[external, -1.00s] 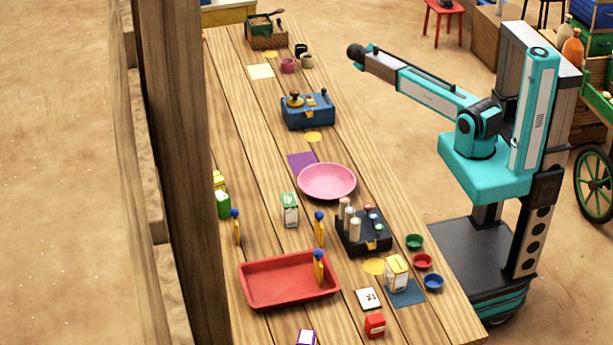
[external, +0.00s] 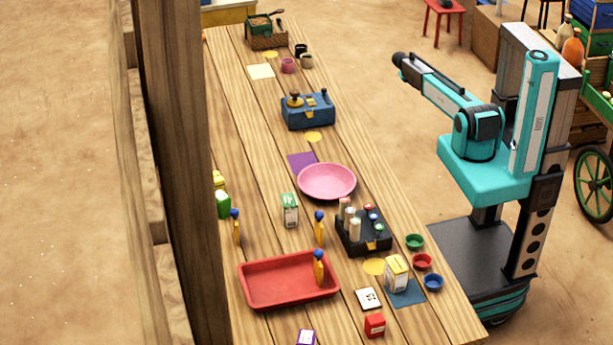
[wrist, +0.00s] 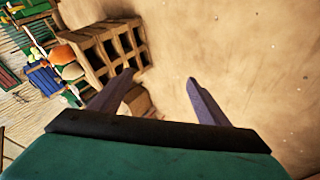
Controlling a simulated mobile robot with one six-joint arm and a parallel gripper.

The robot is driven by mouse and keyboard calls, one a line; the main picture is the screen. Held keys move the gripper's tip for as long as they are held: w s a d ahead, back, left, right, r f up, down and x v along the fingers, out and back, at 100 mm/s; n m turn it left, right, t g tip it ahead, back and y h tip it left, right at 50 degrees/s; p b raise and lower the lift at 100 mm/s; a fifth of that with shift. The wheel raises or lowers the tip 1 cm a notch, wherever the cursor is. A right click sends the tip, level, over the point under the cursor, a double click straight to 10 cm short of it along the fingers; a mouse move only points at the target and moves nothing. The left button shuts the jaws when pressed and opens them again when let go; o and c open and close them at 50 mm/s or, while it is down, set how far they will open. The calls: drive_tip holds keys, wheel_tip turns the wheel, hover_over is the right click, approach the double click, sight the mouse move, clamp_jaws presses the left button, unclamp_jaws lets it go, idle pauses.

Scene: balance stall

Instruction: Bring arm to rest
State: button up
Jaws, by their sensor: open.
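Beyond the fingers are sandy ground and a wooden shelf. In the external view I cannot make out the fingers; they are hidden or too small to tell.
The long wooden table (external: 262,142) holds a pink bowl (external: 327,182), a red tray (external: 264,298), a blue box (external: 308,114), a black holder (external: 363,243) and small cups. A wooden shelf (wrist: 95,50) stands behind. The air around my arm looks clear.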

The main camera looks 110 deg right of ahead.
drive_tip(key=w+a+f+p, duration=0.1)
drive_tip(key=w+a+f, duration=0.35)
drive_tip(key=w, duration=0.25)
drive_tip(key=w+a+f+n, duration=0.1)
drive_tip(key=w+a+f, duration=0.2)
drive_tip(key=w+f, duration=0.25)
drive_tip(key=w+a+f+p, duration=0.1)
drive_tip(key=w+a+f, duration=0.3)
drive_tip(key=w, duration=0.3)
drive_tip(key=w+a+f+n+p, duration=0.15)
drive_tip(key=w+a+f, duration=0.25)
drive_tip(key=w+a, duration=0.5)
drive_tip(key=w+a+f+n, duration=0.35)
drive_tip(key=w+a, duration=0.35)
drive_tip(key=a, duration=0.4)
drive_tip(key=w+a+f+n+t+p, duration=0.1)
drive_tip(key=w+a+f+n, duration=0.15)
drive_tip(key=a, duration=0.75)
drive_tip(key=w+a+f+n+t+p, duration=0.1)
drive_tip(key=w+a+n, duration=0.25)
drive_tip(key=a, duration=0.65)
drive_tip(key=s+a+r+n+t+y+p, duration=0.1)
drive_tip(key=a+n, duration=0.7)
drive_tip(key=a, duration=1.6)
drive_tip(key=shift+s+a+r+y, duration=0.2)
drive_tip(key=shift+r+y, duration=0.4)
drive_tip(key=shift+y, duration=0.5)
